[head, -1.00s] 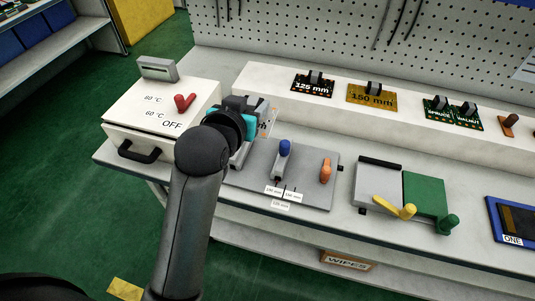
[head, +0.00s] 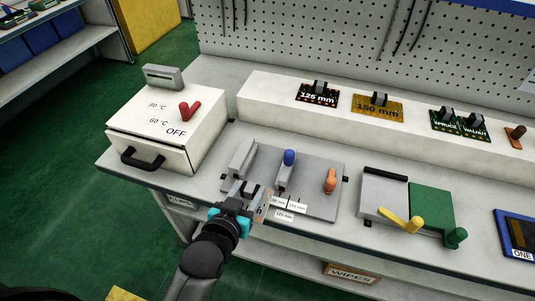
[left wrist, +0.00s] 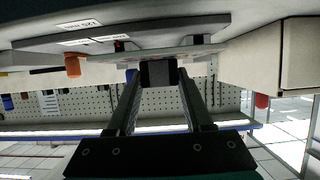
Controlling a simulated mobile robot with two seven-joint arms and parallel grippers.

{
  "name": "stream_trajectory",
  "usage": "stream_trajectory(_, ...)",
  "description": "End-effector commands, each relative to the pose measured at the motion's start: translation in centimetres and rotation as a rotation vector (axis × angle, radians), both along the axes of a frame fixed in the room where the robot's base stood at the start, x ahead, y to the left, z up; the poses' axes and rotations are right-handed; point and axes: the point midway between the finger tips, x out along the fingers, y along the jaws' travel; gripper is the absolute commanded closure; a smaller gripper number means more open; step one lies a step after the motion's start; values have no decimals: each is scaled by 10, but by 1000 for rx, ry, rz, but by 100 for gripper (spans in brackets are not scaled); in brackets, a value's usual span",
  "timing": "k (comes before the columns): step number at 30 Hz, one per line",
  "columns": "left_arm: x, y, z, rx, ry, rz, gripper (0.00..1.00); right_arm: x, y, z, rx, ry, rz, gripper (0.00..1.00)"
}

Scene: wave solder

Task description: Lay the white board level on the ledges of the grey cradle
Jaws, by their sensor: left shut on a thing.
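The grey cradle (head: 310,200) lies on the bench, with one rail (head: 242,158) at its left, a second rail with a blue knob (head: 290,157) and an orange lever (head: 330,181). My left gripper (head: 248,191) is at the cradle's front left edge, shut on the white board (head: 264,206). In the head view the board shows nearly edge-on, steeply tilted, outside the ledges. In the left wrist view, the fingers (left wrist: 160,75) grip a dark block against the pale board (left wrist: 195,52); the cradle's edge and orange lever (left wrist: 72,66) show beyond. My right gripper is out of view.
A white box marked OFF with a red lever (head: 189,111) stands left of the cradle. A raised white shelf (head: 265,92) behind carries several labelled boards. A grey and green fixture (head: 430,203) stands to the right. Bare bench lies between them.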

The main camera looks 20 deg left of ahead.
Motion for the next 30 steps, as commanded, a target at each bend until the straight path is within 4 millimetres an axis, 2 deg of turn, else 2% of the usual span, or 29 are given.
stream_trajectory(3, 26, -1, 0, -1, -5, 0, 100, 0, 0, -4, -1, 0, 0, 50)
stream_trajectory(12, 79, -2, 0, 0, -2, 0, 100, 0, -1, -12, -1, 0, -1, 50)
stream_trajectory(20, 97, -3, 0, 0, -1, 1, 100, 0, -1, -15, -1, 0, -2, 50)
stream_trajectory(27, 128, -4, 0, 0, -2, 0, 100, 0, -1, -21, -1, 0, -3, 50)
stream_trajectory(30, 135, -5, -1, 0, 0, 0, 100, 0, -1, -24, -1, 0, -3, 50)
